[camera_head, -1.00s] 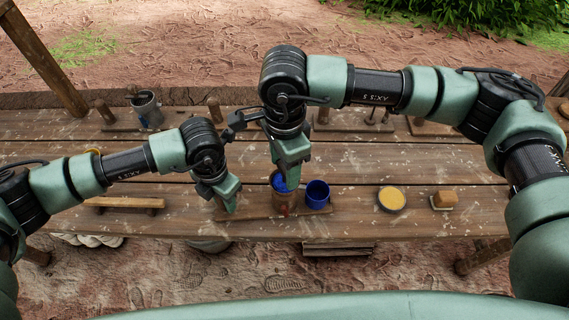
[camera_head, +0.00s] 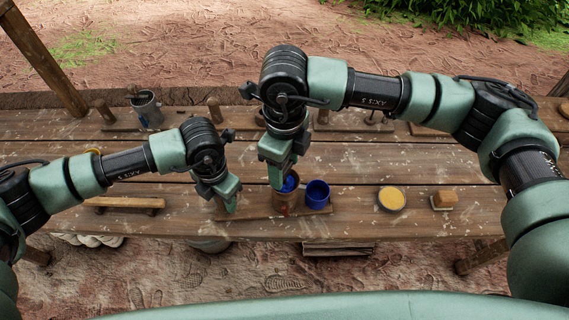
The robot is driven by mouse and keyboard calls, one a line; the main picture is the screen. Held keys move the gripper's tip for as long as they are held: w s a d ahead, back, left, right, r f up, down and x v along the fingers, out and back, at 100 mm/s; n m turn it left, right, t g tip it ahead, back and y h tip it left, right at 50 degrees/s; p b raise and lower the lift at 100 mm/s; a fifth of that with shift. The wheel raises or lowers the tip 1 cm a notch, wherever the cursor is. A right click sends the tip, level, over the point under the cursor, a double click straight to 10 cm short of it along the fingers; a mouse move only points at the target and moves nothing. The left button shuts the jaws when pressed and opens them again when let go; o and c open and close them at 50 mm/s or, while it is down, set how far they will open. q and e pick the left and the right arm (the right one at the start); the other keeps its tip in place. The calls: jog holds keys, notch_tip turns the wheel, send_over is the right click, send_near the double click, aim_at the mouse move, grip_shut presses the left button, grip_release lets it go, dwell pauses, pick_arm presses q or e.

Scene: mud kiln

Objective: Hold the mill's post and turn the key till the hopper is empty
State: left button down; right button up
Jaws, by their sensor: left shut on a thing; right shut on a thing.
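The mill (camera_head: 286,200) is a small brown drum on a wooden board (camera_head: 262,213) near the table's front edge. Blue material shows in its hopper (camera_head: 291,183); how deep it is I cannot tell. My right gripper (camera_head: 276,184) points down at the hopper's left side, shut on the key, which the fingers hide. My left gripper (camera_head: 230,207) is shut on the mill's post at the board's left end; the post is mostly hidden behind the fingers. A blue cup (camera_head: 317,194) stands upright just right of the mill.
A round dish of yellow material (camera_head: 391,200) and a tan block (camera_head: 444,200) lie to the right. A wooden bar (camera_head: 125,203) lies at left. A grey metal can (camera_head: 147,110) and pegs stand at the back. The table between dish and block is clear.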

aim_at(285, 169)
jog(key=m, duration=0.5)
jog(key=shift+m, duration=0.3)
dwell(0.4)
jog(key=o, duration=1.4)
notch_tip(285, 169, up, 12)
